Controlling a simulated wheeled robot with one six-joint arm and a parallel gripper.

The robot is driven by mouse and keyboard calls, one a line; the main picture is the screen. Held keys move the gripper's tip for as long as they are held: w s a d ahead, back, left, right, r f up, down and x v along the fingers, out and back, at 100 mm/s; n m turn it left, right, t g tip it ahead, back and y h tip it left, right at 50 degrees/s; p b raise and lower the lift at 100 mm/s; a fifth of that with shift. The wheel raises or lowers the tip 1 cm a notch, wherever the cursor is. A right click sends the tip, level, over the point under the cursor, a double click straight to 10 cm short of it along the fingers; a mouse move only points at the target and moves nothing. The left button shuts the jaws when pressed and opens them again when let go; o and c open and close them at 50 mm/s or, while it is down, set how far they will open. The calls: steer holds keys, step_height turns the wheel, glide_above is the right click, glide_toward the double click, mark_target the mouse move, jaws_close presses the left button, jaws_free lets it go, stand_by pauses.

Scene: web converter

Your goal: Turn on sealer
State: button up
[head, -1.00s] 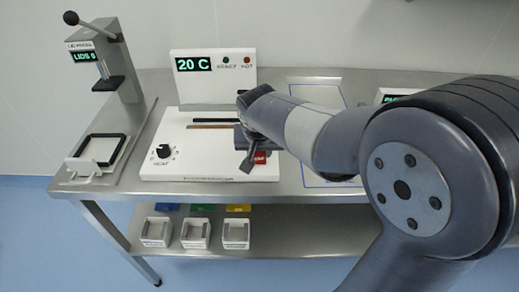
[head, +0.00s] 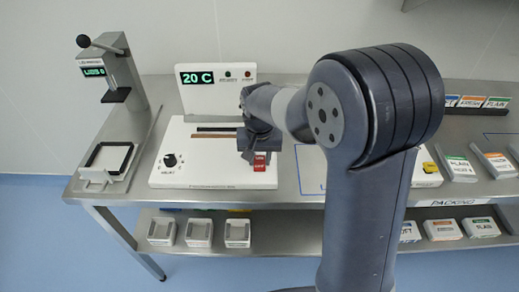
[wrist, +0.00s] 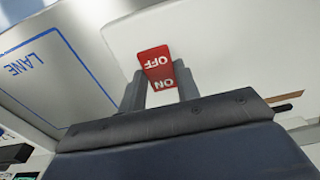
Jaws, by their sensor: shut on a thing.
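The sealer (head: 219,130) is a white machine with an upright back panel, and its green display (head: 198,78) reads 20 C. A dark knob (head: 169,160) sits at its left front and a red switch (head: 261,163) at its right front. In the wrist view the red switch (wrist: 157,66) shows OFF and ON lettering, upside down. My gripper (wrist: 159,88) is shut on the red switch, one finger on each side. In the head view my gripper (head: 257,155) is at the sealer's right front and partly covers the switch. The lower part of the switch is hidden.
A lever press (head: 113,75) with a small display and a tray with a black frame (head: 109,156) stand at the left. A blue-outlined LANE area (head: 308,172) lies right of the sealer. Labelled boxes (head: 462,168) are at the right. White bins (head: 199,232) sit on the lower shelf.

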mark_target(260, 159)
steer(key=shift+w+r+g+p, duration=0.2)
steer(key=shift+g+p, duration=0.4)
steer(key=shift+p, duration=0.25)
steer(key=shift+w+f+g+p, duration=0.1)
steer(key=shift+f+g+p, duration=0.05)
steer(key=shift+g+p, duration=0.15)
steer(key=o, duration=1)
steer(key=r, duration=0.7)
steer(key=r+b, duration=0.1)
steer(key=r, duration=0.2)
steer(key=shift+w+r, duration=0.35)
steer(key=shift+f, duration=0.1)
